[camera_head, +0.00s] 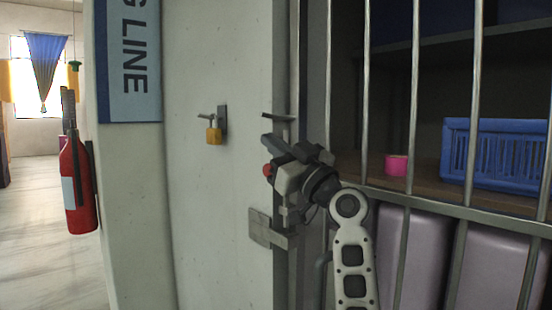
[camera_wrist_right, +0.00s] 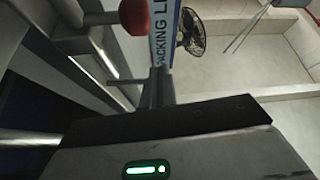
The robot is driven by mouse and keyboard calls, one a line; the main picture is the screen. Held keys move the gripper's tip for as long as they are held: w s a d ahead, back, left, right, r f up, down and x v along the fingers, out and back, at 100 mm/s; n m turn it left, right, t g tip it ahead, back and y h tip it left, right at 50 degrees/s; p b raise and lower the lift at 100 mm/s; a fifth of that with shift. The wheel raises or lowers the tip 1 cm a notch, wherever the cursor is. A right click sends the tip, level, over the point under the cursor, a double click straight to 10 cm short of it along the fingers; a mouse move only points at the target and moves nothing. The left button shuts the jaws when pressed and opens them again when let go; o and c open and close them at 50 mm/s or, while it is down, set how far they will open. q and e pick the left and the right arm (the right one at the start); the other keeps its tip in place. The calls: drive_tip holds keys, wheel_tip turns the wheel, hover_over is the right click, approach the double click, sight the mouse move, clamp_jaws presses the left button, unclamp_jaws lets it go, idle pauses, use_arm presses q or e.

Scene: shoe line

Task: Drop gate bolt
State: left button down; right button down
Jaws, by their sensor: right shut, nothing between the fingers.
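The barred gate (camera_head: 415,100) stands at the right in the head view. A bolt with a red knob (camera_head: 267,170) is at its left edge, beside the wall post. The red knob (camera_wrist_right: 134,15) also shows at the top of the right wrist view. My right gripper (camera_head: 270,141) is shut and empty, close by the knob and partly covering the bolt. In the wrist view its shut fingers (camera_wrist_right: 158,88) point up the picture, with the knob to their left. Whether they touch the bolt cannot be told. My left gripper is not in view.
A metal plate (camera_head: 267,230) sits below on the post edge. A yellow padlock (camera_head: 214,135) hangs on the wall to the left. A fire extinguisher (camera_head: 76,185) is farther left.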

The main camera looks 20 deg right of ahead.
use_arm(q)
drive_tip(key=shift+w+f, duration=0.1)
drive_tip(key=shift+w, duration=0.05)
use_arm(e)
drive_tip(key=shift+w+d+f, duration=0.15)
drive_tip(key=shift+w+f, duration=0.05)
drive_tip(key=shift+f, duration=0.85)
drive_tip(key=shift+w+d+f, duration=0.15)
drive_tip(key=shift+f, duration=0.9)
